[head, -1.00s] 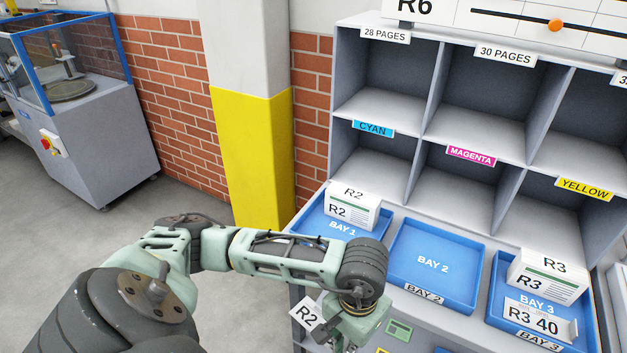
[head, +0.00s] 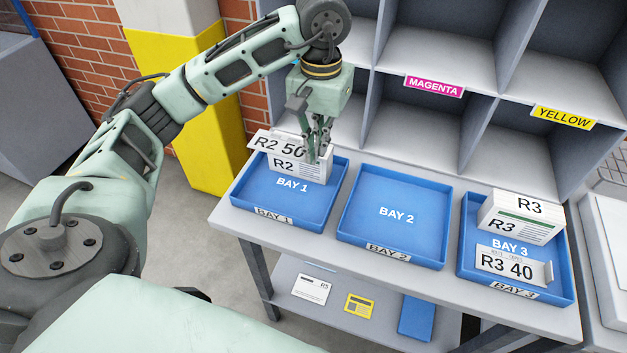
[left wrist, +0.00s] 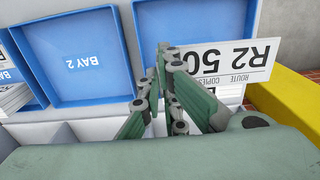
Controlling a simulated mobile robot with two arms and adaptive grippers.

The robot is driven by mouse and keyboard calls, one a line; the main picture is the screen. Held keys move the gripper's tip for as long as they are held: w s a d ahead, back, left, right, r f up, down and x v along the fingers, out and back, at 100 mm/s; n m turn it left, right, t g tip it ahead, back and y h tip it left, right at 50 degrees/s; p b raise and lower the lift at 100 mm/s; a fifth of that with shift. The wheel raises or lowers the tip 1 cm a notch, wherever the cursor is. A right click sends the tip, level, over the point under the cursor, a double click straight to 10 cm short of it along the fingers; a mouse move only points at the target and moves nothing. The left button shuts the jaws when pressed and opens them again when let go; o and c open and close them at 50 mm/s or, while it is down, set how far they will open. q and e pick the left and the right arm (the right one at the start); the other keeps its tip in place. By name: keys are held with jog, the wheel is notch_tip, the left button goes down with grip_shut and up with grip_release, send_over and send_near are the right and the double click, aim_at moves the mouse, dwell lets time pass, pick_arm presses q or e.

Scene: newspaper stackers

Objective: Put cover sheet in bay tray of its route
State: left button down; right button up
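The white cover sheet marked R2 50 (head: 275,144) is in my left gripper (head: 318,150), above the back of the blue Bay 1 tray (head: 290,208). In the left wrist view the fingers (left wrist: 170,62) close on an edge of the sheet (left wrist: 225,62). A white R2 bundle (head: 312,172) stands in the back of Bay 1, partly hidden by the sheet and fingers. Whether the sheet touches the bundle I cannot tell. The Bay 2 tray (head: 396,238) is empty. The Bay 3 tray (head: 467,262) holds an R3 bundle (head: 522,216) and an R3 40 sheet (head: 506,264). My right gripper is not in view.
Grey cubbyholes with a magenta label (head: 434,87) and a yellow label (head: 562,117) rise behind the trays. The lower shelf holds an R5 card (head: 311,289), a yellow card (head: 359,306) and a blue item (head: 417,317). A yellow-painted pillar (head: 190,110) stands left.

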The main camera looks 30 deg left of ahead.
pick_arm(q)
jog(key=p, duration=0.1)
send_over(319, 198)
notch_tip(319, 198, down, 5)
jog(key=shift+s+r, duration=0.1)
jog(key=shift+r, duration=0.1)
notch_tip(319, 198, down, 5)
jog(key=shift+a+f+p, duration=0.1)
jog(key=shift+f+p, duration=0.05)
jog(key=shift+p, duration=0.5)
notch_tip(319, 198, down, 4)
jog(key=shift+r+p, duration=0.15)
jog(key=shift+p, duration=0.4)
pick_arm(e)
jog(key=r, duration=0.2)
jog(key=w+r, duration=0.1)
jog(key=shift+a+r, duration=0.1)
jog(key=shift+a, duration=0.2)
pick_arm(q)
jog(key=shift+f, duration=0.25)
jog(key=c, duration=2)
grip_release()
jog(key=shift+r, duration=0.1)
